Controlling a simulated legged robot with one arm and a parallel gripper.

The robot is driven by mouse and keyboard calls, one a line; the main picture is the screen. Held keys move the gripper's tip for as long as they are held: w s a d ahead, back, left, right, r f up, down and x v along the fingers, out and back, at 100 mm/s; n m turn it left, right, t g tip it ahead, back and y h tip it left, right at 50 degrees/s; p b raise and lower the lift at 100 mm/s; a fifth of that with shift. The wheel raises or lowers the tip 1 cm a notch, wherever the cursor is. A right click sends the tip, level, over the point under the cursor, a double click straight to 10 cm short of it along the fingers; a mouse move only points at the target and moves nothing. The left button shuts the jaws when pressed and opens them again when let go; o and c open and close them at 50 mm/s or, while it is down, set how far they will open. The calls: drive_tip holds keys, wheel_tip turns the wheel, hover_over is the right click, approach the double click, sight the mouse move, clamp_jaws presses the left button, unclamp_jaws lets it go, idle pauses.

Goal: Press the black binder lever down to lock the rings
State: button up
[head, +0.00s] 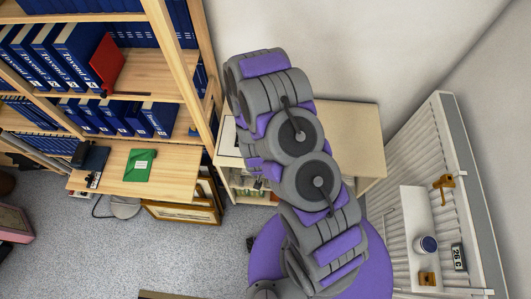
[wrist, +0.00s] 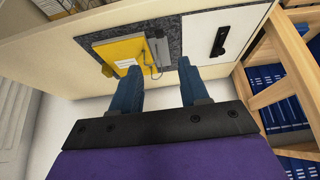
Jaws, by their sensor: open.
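In the wrist view, a black elongated part (wrist: 221,40) sits on a flat white panel (wrist: 213,57) on the cabinet top. In the head view my arm hides the gripper and most of the cabinet top; a sliver of the white panel (head: 228,140) shows.
A bookshelf (head: 150,60) stands left; a radiator (head: 465,190) stands right.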

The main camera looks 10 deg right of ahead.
drive_tip(key=shift+p+v, duration=1.45)
drive_tip(key=shift+p, duration=0.25)
drive_tip(key=shift+a, duration=0.1)
drive_tip(key=w+a+r+n+g+y+b, duration=0.1)
drive_tip(key=a+r+g+y+b, duration=0.25)
drive_tip(key=r+b, duration=0.5)
drive_tip(key=s+d+r+n+g+b, duration=0.1)
drive_tip(key=s+d+r+b, duration=0.1)
drive_tip(key=s+b, duration=0.3)
drive_tip(key=s+d+r+n+g+h+b, duration=0.1)
drive_tip(key=s+d+r+b, duration=0.2)
drive_tip(key=s+b, duration=0.3)
drive_tip(key=s+d+r+g+b, duration=0.1)
drive_tip(key=s+r+b, duration=0.4)
drive_tip(key=s, duration=0.8)
drive_tip(key=shift+s+d+n+g+h, duration=0.35)
drive_tip(key=shift+s+d+n, duration=0.05)
drive_tip(key=shift+d, duration=0.3)
